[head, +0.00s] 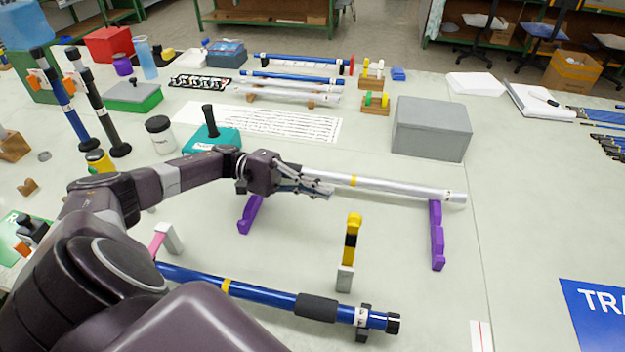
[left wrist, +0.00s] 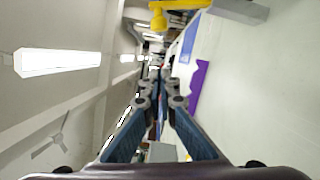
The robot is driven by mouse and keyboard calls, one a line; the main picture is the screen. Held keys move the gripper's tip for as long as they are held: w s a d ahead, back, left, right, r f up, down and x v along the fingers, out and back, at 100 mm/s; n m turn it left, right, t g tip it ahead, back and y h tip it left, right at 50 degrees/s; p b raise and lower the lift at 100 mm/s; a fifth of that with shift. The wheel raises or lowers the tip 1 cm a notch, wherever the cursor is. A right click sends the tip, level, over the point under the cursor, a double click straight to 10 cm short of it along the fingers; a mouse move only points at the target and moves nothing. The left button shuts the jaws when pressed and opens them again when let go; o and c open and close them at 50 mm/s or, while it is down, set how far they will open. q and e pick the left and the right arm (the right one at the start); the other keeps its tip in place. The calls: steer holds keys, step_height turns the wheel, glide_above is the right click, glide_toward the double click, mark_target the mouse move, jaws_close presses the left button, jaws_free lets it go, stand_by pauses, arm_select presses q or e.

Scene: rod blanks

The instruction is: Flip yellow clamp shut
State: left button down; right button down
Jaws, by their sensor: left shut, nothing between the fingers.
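The yellow clamp (head: 354,225) stands upright with a yellow and black lever above a grey base (head: 345,278), just behind the blue rod (head: 262,291). It also shows at the top edge of the left wrist view (left wrist: 180,5), where a yellow knob hangs from it and it is partly cut off. My left gripper (head: 328,191) is shut and empty, above and a little left of the clamp in the head view, apart from it. It overlaps the silver rod (head: 395,189) in the picture; I cannot tell whether they touch. My right gripper is not in view.
Purple supports (head: 437,235) hold the silver rod. A pink-levered clamp (head: 160,240) stands at left, partly behind my arm. A grey box (head: 431,128) and a teal block with a black handle (head: 211,135) stand behind.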

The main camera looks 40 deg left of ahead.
mark_target(350, 243)
arm_select(q)
steer(key=s+d+r+p, duration=0.1)
steer(key=s+d+p, duration=0.1)
steer(key=d, duration=0.5)
steer(key=shift+s+r+p, duration=0.15)
steer(key=shift+r+p, duration=0.1)
steer(key=shift+p, duration=0.65)
steer(key=shift+d, duration=0.1)
